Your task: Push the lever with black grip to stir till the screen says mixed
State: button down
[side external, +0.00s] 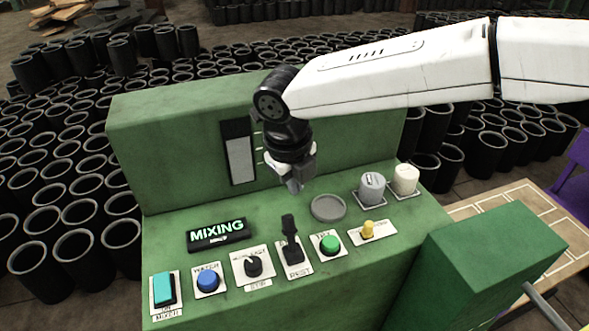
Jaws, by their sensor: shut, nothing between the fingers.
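The lever with the black grip (289,231) stands on a white plate in the row of controls on the green panel. A small dark screen (217,234) to its left reads "MIXING". My gripper (295,188) is shut and empty, pointing down just above and behind the lever's grip. A small gap seems to lie between the fingertips and the grip, though I cannot be sure of contact from this angle.
Beside the lever are a black rotary knob (253,265), a green button (329,243), a blue button (208,280), a cyan switch (164,288) and a yellow knob (367,230). A grey disc (328,208) and grey knob (371,187) sit behind. A gauge (238,152) is on the upright panel.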

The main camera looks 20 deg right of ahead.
jog(key=shift+w+a+r, duration=0.15)
jog(key=shift+w+r, duration=0.8)
jog(key=shift+w, duration=0.05)
